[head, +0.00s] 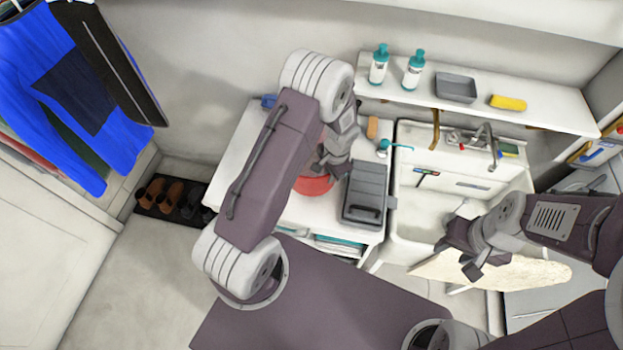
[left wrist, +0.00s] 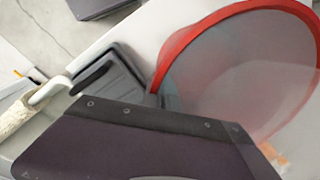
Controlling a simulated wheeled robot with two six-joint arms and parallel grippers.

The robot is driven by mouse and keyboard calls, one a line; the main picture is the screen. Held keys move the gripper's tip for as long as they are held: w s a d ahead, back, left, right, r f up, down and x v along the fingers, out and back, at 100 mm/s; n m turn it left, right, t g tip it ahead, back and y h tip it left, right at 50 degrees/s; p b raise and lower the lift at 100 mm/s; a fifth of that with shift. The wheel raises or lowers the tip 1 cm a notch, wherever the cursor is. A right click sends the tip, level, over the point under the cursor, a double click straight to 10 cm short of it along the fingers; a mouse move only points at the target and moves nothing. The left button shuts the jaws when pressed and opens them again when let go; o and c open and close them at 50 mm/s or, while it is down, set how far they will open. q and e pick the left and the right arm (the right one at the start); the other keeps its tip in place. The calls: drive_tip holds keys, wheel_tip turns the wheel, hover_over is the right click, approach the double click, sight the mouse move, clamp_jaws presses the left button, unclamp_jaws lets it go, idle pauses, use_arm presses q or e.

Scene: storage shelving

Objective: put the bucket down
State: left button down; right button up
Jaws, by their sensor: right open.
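The red bucket (head: 312,186) is on or just above the white counter, mostly hidden behind my left arm. In the left wrist view its red rim (left wrist: 186,47) and grey inside fill the right side. My left gripper (head: 332,170) is over the bucket. A dark finger crosses the front of the left wrist view. Its grip on the bucket and the bucket's contact with the counter are hidden. My right gripper (head: 474,264) is open and empty in front of the sink, near the ironing board.
A dark grey lidded box (head: 364,192) is on the counter right beside the bucket. The white counter (head: 237,150) has bare room at the left. The sink (head: 419,205) is to the right, and a shelf (head: 540,113) with bottles, a tray and a yellow sponge hangs above.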

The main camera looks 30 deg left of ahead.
use_arm(q)
drive_tip(key=a+f, duration=0.1)
drive_tip(key=a, duration=0.1)
drive_tip(key=a+f, duration=0.1)
drive_tip(key=a, duration=0.1)
drive_tip(key=shift+s+f, duration=0.2)
wheel_tip(320, 180, down, 4)
drive_tip(key=shift+d+r, duration=0.1)
drive_tip(key=shift+r, duration=0.1)
drive_tip(key=shift+f, duration=0.2)
drive_tip(key=c, duration=2.1)
unclamp_jaws()
drive_tip(key=shift+f, duration=0.15)
drive_tip(key=o, duration=0.4)
